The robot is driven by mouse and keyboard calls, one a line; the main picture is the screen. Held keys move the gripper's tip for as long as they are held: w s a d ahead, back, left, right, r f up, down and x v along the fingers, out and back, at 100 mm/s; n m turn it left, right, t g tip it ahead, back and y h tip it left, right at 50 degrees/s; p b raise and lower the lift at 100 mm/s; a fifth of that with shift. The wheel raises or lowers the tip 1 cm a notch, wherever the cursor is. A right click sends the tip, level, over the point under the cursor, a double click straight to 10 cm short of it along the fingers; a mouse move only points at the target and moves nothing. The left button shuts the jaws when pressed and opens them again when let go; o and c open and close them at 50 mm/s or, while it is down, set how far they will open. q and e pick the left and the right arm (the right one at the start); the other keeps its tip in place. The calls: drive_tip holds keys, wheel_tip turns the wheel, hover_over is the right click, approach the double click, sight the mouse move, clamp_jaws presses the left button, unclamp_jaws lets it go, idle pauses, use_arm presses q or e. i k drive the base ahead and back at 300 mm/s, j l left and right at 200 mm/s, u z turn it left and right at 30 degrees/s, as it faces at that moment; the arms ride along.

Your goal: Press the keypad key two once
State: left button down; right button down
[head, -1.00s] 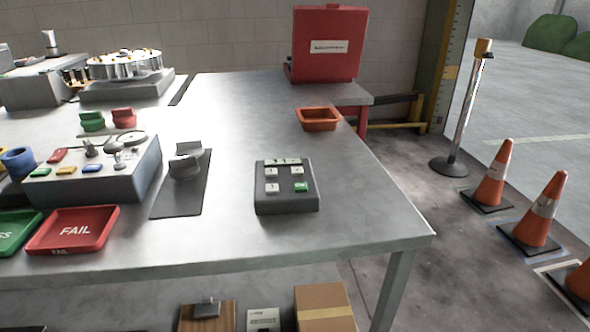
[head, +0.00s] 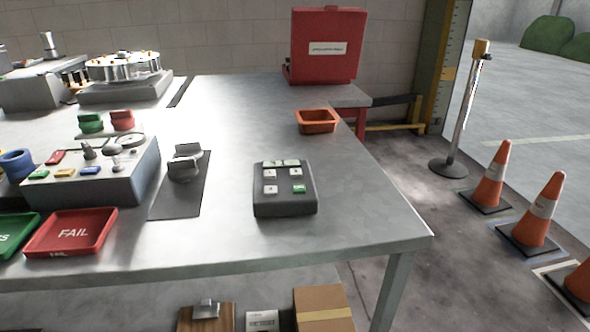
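The keypad (head: 284,205) is a dark grey box on the metal table, near its front right part. Its sloped top carries a pale display strip (head: 281,163), several white keys and one green key (head: 299,189) at the lower right. The key labels are too small to read, so I cannot tell which key is two. Neither of my grippers is in view, and nothing touches the keypad.
A grey knob on a dark plate (head: 185,165) and a control box (head: 95,178) stand left of the keypad. A red FAIL tray (head: 72,232) lies at the front left. An orange bin (head: 317,121) sits behind. The table (head: 345,215) is bare right of the keypad.

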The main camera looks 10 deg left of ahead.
sight(296, 172)
drive_tip(key=k+l+u, duration=0.25)
drive_tip(key=u, duration=0.2)
drive_tip(key=k+l+u, duration=0.4)
drive_tip(key=i+j, duration=0.05)
drive_tip(key=i, duration=0.05)
